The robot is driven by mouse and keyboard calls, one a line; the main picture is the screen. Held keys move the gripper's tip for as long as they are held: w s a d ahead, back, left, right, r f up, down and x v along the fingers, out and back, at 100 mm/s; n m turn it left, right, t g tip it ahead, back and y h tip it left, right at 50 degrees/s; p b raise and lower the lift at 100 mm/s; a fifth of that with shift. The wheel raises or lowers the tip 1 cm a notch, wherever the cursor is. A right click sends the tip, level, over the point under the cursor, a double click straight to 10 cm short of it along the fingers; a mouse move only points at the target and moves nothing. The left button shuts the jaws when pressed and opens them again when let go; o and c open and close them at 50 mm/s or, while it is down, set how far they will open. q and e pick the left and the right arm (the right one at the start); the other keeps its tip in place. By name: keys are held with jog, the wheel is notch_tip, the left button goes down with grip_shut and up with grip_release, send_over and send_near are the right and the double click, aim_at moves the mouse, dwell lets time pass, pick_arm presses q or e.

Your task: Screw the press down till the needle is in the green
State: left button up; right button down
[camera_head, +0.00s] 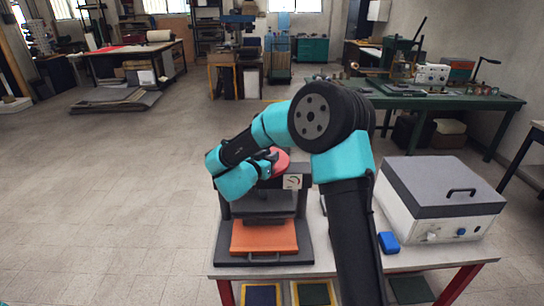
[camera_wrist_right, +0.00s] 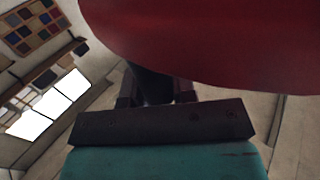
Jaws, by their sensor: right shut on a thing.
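The press (camera_head: 305,240) stands on the white table, with a dark frame and an orange slab (camera_head: 264,238) on its base. A dark pressing block hangs over the slab's back; I cannot tell whether it touches. The red wheel (camera_head: 281,160) on top is partly hidden by my right arm, and it fills the top of the right wrist view (camera_wrist_right: 220,40). The small white gauge (camera_head: 292,182) faces me, but its needle is too small to read. My right gripper (camera_head: 267,160) is shut on the red wheel's edge.
A white box with a grey lid (camera_head: 440,182) stands at the table's right. A small blue block (camera_head: 388,243) lies beside it. The table (camera_head: 430,256) has bare space near its front right edge. A green workbench (camera_head: 440,101) stands behind.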

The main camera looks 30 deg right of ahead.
jog(key=shift+w+a, duration=0.15)
jog(key=shift+a, duration=0.55)
jog(key=c, duration=0.9)
grip_release()
jog(key=shift+c, duration=0.2)
jog(key=v, duration=1.7)
jog(key=shift+a, duration=0.15)
